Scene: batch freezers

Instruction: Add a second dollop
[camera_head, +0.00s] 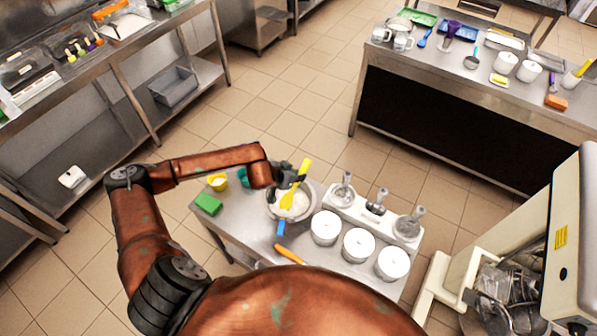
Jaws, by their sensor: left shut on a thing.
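My left gripper (274,183) reaches in from the left over the small steel table and is shut on a yellow spatula (303,170). The spatula is tilted, with its lower end over a round metal bowl (271,212) that holds a pale, creamy mass (296,206). I cannot tell whether the spatula touches the mass or carries any of it. To the right of the bowl stand several white tubs, the nearest to it being a white tub (325,228). My right gripper is not in view.
A freezer machine (555,240) stands right. Benches stand at left and back right, with open floor between.

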